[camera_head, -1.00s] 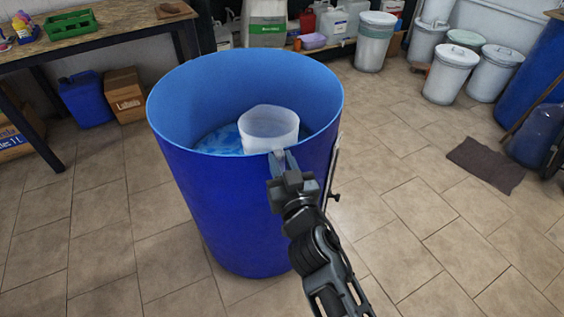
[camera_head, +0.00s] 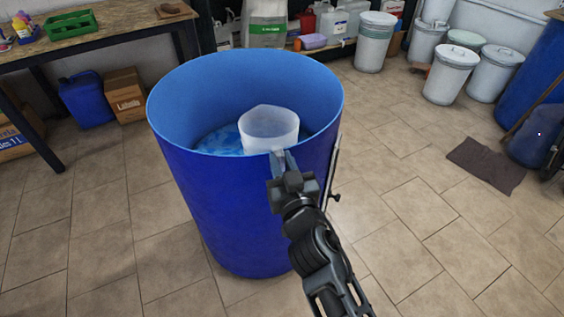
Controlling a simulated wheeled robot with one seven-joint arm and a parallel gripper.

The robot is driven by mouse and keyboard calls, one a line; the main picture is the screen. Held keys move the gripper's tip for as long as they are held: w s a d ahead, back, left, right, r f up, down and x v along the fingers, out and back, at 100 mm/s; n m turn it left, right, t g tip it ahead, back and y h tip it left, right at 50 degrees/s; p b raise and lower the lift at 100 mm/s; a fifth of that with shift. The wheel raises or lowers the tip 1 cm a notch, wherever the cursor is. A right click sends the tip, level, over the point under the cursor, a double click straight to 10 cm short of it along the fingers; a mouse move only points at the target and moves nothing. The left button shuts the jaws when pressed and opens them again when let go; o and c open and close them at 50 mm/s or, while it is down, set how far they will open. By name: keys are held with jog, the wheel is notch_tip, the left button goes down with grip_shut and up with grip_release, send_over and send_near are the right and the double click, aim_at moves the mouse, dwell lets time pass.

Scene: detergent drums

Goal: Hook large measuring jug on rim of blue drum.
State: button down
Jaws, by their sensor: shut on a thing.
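The blue drum (camera_head: 235,205) stands upright on the tiled floor, open at the top, with blue-and-white contents low inside. The large measuring jug (camera_head: 268,128) is white and translucent, and sits upright at the drum's near right inner wall, its top a little above the near rim. My gripper (camera_head: 283,160) is at the near rim, shut on the jug, on its near side. The jug's handle is hidden by the fingers, and its lower part is behind the drum wall. I cannot tell whether the jug touches the rim.
A thin rod or tool is on the drum's right side (camera_head: 333,175). A workbench (camera_head: 95,38) stands back left, with a blue canister (camera_head: 86,100) and a carton (camera_head: 126,94) below. White lidded buckets (camera_head: 452,75) stand back right. A dark mat (camera_head: 487,165) lies on open floor at right.

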jog(key=shift+r+b, duration=0.15)
jog(key=shift+b, duration=0.45)
jog(key=shift+w+r+t+y+b, duration=0.15)
jog(key=shift+r+t+b, duration=0.25)
jog(key=shift+b, duration=0.45)
jog(key=shift+r+t+y+b, duration=0.15)
jog(key=shift+r+t+b, duration=0.25)
jog(key=shift+b, duration=0.45)
notch_tip(320, 180, up, 14)
jog(key=p, duration=1.2)
notch_tip(320, 180, up, 5)
jog(key=p, duration=0.4)
jog(key=shift+p, duration=0.3)
